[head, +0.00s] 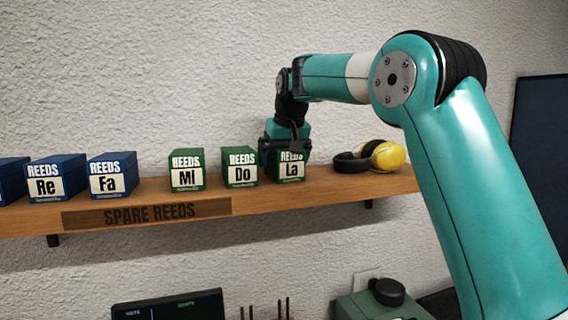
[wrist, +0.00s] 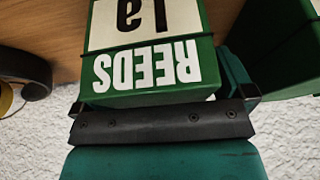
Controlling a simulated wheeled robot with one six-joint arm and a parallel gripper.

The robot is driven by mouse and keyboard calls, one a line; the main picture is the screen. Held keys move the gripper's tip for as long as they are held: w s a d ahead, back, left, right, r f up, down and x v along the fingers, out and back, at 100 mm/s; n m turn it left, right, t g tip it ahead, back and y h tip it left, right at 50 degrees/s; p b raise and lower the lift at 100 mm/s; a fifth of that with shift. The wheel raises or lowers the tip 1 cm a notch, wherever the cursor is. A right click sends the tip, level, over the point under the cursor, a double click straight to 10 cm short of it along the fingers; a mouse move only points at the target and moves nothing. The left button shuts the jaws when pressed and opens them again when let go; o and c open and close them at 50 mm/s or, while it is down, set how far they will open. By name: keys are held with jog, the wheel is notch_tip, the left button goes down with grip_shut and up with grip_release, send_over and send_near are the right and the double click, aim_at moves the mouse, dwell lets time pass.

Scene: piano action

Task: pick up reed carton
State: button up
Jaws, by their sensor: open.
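A row of reed cartons stands on the wooden shelf (head: 340,187). The green "La" carton (head: 291,171) is the rightmost of them. My gripper (head: 287,150) is over its top from above and behind, jaws open. In the wrist view the "La" carton (wrist: 150,62) appears upside down, between the finger ends of my gripper (wrist: 163,103). I cannot tell whether a finger touches it. The carton still rests on the shelf. My gripper hides part of its top.
Green "Do" (head: 240,168) and "Mi" (head: 186,171) cartons stand left of "La", "Do" close beside it. Blue "Fa" (head: 113,176) and "Re" (head: 57,179) cartons are farther left. Yellow and black ear muffs (head: 388,155) lie to the right. A wall rises behind the shelf.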

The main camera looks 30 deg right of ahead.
jog(key=c, duration=0.9)
jog(key=shift+c, duration=1.3)
jog(key=shift+r, duration=0.1)
